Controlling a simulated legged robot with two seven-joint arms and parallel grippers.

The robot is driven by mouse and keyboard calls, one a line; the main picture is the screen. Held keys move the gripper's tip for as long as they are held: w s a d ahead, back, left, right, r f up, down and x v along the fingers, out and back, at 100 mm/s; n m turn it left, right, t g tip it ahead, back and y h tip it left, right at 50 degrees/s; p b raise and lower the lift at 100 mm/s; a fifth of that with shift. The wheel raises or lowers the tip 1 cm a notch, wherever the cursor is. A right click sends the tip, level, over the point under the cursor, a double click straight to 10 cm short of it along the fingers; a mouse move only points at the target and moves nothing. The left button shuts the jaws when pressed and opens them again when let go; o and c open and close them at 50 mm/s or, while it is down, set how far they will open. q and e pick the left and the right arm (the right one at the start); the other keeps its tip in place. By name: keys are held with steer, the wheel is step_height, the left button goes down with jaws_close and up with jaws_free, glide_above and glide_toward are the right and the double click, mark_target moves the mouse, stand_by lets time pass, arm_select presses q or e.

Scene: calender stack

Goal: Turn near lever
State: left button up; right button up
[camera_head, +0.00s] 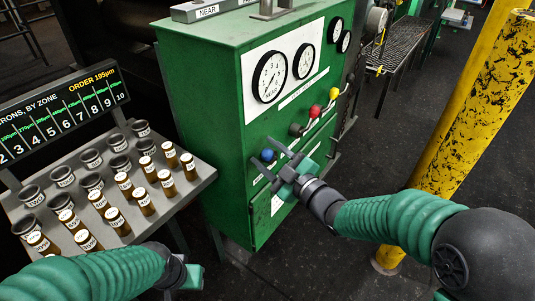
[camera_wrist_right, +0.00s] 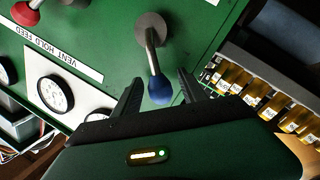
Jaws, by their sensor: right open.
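A lever with a blue ball knob (camera_head: 268,155) sticks out of the green cabinet face (camera_head: 225,130), low at the left end of the lever row. In the right wrist view the blue knob (camera_wrist_right: 160,91) hangs on a metal rod from a round grey hub (camera_wrist_right: 151,27). My right gripper (camera_head: 266,158) is open, its two fingers reaching toward the cabinet. In the wrist view the knob lies between the fingertips of the right gripper (camera_wrist_right: 158,85), with gaps on both sides. My left gripper (camera_head: 187,277) is low in the head view; its fingers are not clear.
Levers with red (camera_head: 314,111) and yellow (camera_head: 334,93) knobs sit further along the cabinet, below round gauges (camera_head: 270,77). A rack (camera_head: 190,190) with several labelled brown bottles and black cups stands at left. A yellow post (camera_head: 470,110) rises at right.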

jaws_close()
stand_by(1.3)
